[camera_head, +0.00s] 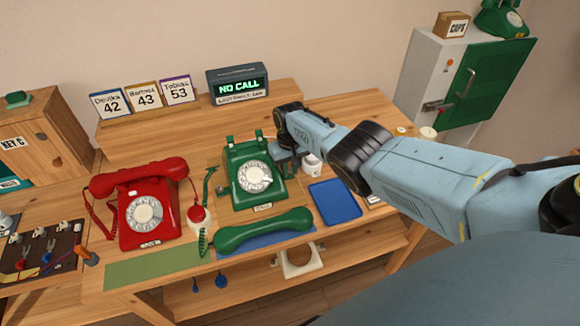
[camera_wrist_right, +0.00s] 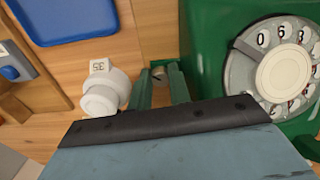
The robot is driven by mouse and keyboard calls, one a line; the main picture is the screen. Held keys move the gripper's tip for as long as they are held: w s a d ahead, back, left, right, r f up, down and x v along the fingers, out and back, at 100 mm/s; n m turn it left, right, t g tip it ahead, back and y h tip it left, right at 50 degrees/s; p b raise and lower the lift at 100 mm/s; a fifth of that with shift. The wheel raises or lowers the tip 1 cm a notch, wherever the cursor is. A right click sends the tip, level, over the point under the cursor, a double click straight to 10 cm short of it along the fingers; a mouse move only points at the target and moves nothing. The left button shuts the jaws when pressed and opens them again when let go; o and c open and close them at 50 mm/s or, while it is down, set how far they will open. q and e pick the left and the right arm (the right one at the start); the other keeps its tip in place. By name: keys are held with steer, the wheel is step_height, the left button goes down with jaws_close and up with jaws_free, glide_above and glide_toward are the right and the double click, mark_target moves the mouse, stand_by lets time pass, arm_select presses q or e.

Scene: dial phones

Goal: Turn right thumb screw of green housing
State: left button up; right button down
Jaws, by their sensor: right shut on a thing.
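The green telephone housing (camera_head: 243,193) with its pale dial stands upright on the workbench. It also fills the right side of the right wrist view (camera_wrist_right: 191,40). My right gripper (camera_head: 287,160) is at the housing's right side. In the right wrist view my right gripper (camera_wrist_right: 160,72) has its two fingers around a small metal thumb screw (camera_wrist_right: 158,74) beside the housing, and is shut on it. The head view hides the screw behind the gripper. The green handset (camera_head: 263,231) lies off the phone, in front of it. My left gripper is not in view.
A white piece (camera_wrist_right: 103,90) labelled 35 stands close to the fingers. A blue tray (camera_head: 335,201) lies to the right, and a red phone (camera_head: 147,205) stands left. A sign (camera_head: 238,84) reading NO CALL stands behind. A green strip (camera_head: 150,272) at the front is clear.

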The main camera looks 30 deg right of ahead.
steer(key=shift+m, duration=1.7)
steer(key=shift+w+m, duration=0.1)
steer(key=shift+m, duration=0.2)
steer(key=c, duration=1.6)
jaws_free()
steer(key=shift+o, duration=0.2)
